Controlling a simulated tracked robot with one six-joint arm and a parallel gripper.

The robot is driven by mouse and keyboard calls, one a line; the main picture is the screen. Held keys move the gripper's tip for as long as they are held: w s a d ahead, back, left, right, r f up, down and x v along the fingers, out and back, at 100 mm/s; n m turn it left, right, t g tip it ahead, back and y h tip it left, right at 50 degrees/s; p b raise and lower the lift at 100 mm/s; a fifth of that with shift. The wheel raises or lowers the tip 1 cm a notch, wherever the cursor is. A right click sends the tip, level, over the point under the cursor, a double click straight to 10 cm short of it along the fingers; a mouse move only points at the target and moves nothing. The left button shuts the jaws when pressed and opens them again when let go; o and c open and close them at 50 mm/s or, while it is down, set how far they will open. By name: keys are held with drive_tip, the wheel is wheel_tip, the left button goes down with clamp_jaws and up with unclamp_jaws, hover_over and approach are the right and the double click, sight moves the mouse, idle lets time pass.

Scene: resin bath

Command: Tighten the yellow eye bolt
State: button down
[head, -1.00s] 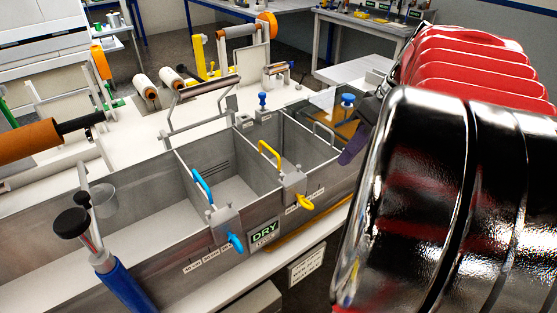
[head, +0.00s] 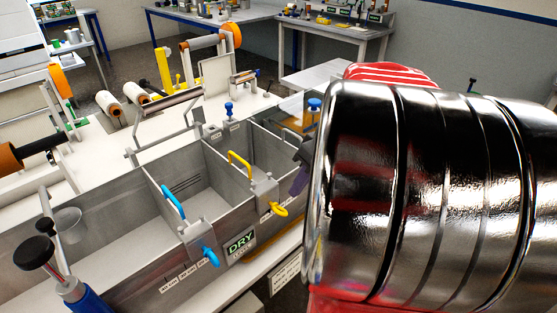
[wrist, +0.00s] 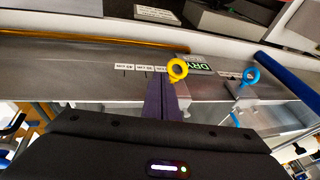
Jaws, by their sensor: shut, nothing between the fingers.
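The yellow eye bolt (head: 280,210) sticks out from a grey clamp block (head: 264,190) on the outer wall of the metal bath. Its ring shows in the wrist view (wrist: 178,70), just beyond and slightly right of my fingertips. My gripper (wrist: 160,84) is shut, its dark purple fingers together with nothing between them. In the head view my gripper (head: 299,182) is partly hidden behind my shiny arm, just right of the clamp block. I cannot tell whether the fingers touch the ring.
A yellow handle (head: 239,163) and a blue handle (head: 173,202) rise above the clamps.

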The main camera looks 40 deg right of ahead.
sight(284, 210)
drive_tip(key=shift+a+f, duration=0.65)
drive_tip(key=shift+f, duration=0.15)
drive_tip(key=shift+a+f, duration=0.6)
drive_tip(key=shift+f, duration=0.2)
